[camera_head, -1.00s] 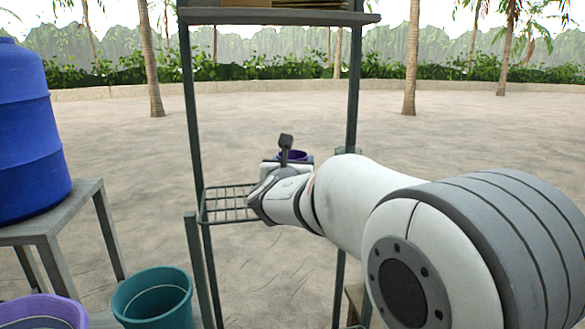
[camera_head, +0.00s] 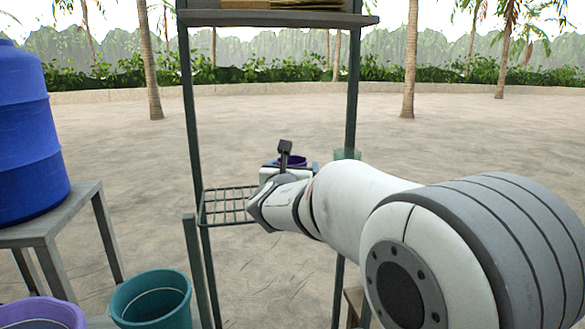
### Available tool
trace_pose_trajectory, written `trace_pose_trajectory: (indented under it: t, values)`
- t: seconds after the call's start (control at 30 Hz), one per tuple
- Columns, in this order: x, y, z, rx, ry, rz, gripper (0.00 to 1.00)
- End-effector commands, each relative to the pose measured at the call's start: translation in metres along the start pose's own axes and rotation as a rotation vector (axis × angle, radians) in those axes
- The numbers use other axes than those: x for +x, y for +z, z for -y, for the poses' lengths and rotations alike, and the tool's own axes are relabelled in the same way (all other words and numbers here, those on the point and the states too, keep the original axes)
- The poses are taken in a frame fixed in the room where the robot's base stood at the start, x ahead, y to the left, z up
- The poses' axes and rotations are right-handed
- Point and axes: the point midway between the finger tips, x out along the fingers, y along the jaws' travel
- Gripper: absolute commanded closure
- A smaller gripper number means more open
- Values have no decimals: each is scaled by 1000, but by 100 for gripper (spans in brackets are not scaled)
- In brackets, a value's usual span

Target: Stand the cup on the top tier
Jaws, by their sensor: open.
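A purple cup (camera_head: 291,160) shows only its rim, just beyond my gripper (camera_head: 284,166) in the middle of the view. The jaws are open, but the fingertips are hidden behind my wrist. I cannot tell whether they are around the cup or beside it, or what the cup rests on. The dark metal rack has a top tier (camera_head: 278,19) high above my gripper. A wire shelf (camera_head: 226,207) of the rack shows lower down, left of my wrist.
Flat brown items (camera_head: 280,4) lie on the top tier. A pale green object (camera_head: 347,155) is by the right post. A blue barrel (camera_head: 28,140) stands on a grey table (camera_head: 45,222) at left. A teal bucket (camera_head: 150,299) and a purple bucket (camera_head: 40,313) are below.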

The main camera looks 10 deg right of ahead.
Motion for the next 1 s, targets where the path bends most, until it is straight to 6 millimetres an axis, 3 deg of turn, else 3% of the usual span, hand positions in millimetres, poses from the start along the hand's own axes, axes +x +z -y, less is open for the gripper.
trace_pose_trajectory:
  t: [0.07,0.17,0.6,0.8,1.0]
  values:
    - [0,5,0,0,0,0,18]
    - [-16,2,-1,1,3,3,18]
    - [-104,2,-2,1,5,1,18]
    - [-120,2,-1,0,3,0,18]
    - [-121,2,-1,-1,2,0,18]
